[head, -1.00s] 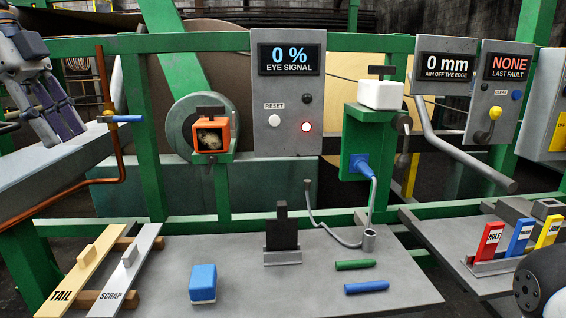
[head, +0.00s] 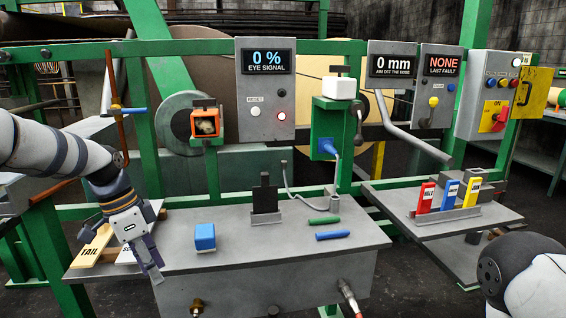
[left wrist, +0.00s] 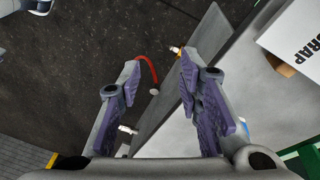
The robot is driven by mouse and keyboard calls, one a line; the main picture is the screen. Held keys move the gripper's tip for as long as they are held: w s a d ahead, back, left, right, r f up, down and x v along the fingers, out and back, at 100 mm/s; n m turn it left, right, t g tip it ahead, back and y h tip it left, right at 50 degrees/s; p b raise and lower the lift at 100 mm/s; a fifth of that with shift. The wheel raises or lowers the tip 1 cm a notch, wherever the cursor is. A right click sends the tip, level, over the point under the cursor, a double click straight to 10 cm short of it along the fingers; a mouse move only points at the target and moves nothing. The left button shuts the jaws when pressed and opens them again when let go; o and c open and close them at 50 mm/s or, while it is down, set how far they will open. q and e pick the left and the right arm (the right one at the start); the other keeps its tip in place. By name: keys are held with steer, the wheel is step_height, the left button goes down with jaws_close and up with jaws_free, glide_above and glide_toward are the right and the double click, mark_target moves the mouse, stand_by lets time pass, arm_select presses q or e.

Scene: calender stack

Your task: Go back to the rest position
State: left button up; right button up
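My left gripper (head: 153,270) hangs fingers-down at the front left edge of the grey table (head: 270,245), beside the TAIL and SCRAP boards. In the left wrist view its two purple-padded fingers (left wrist: 158,72) are apart, with nothing between them; the dark floor and the table edge show beyond. The TAIL board (head: 92,245) is partly covered by my left arm in the head view. The SCRAP board (left wrist: 297,35) shows at the upper right of the left wrist view. My right arm shows only as a rounded link at the lower right of the head view; its gripper is out of frame.
On the table are a blue block (head: 205,236), a black upright plate (head: 265,196), a green rod (head: 324,221) and a blue rod (head: 333,235). A side shelf (head: 445,228) holds red, blue and yellow tags. Hoses (head: 349,296) hang below the table front.

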arm_select(q)
steer(key=s+d+f+n+g+y, duration=0.1)
steer(key=s+d+f+n, duration=0.25)
steer(key=s+f, duration=0.65)
steer(key=s+d+f+n, duration=0.2)
steer(key=s+d+f, duration=0.2)
steer(key=s+f, duration=0.7)
steer(key=s+f+n, duration=0.1)
steer(key=s+n, duration=0.1)
steer(key=s, duration=0.8)
steer(key=s+a+f+n+y, duration=0.1)
steer(key=s+n, duration=0.2)
steer(key=s, duration=0.7)
steer(key=shift+a+f+g+y, duration=0.2)
steer(key=shift+f+g+y, duration=0.1)
steer(key=shift+f, duration=0.05)
